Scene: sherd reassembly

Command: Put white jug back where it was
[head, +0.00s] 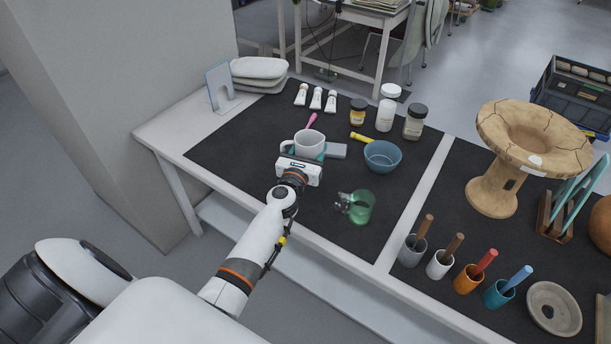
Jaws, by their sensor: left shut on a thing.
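The white jug (311,141) is upright over the left dark mat, with its handle on the left. My left gripper (303,160) reaches it from the front and is shut on it. The gripper body hides the jug's lower part, so I cannot tell whether its base touches the mat. My right gripper is not in view.
A grey flat block (337,151) and a blue bowl (382,156) are close on the right. Tubes (316,98), a pink tool (311,121) and several jars (386,115) are behind. The mat's left part is clear.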

